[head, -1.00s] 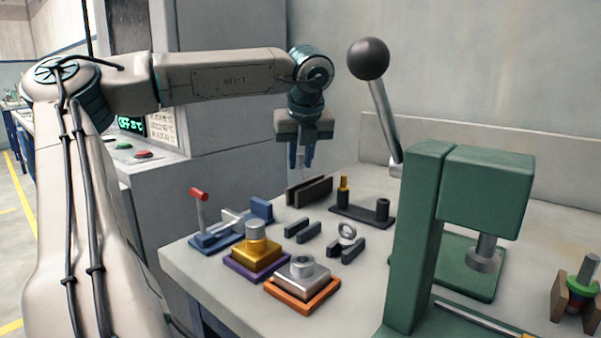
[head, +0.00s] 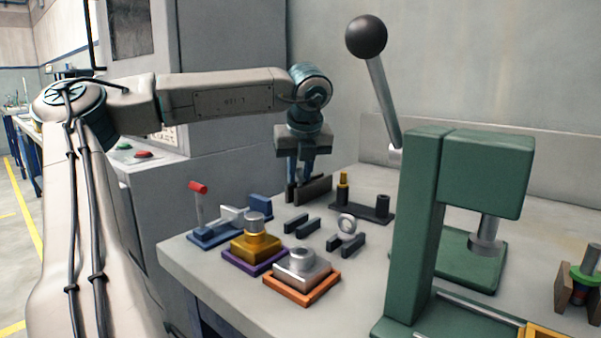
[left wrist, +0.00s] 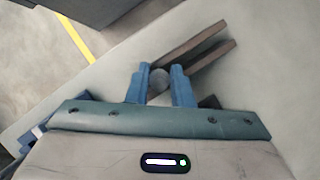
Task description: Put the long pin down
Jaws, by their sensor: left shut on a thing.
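My left gripper (head: 301,180) points down over the rack of two dark brown rails (head: 318,190) at the back left of the bench. Its blue fingers are shut on the long pin, a grey round piece (left wrist: 160,82) seen end-on between the fingertips in the left wrist view. In the head view the pin is mostly hidden by the fingers and rails. In the left wrist view the rails (left wrist: 209,54) lie just beyond the fingertips. I cannot tell whether the pin touches the bench. My right gripper is not in view.
Right of the rails is a dark base with two posts (head: 362,211). A green press (head: 415,230) stands right.

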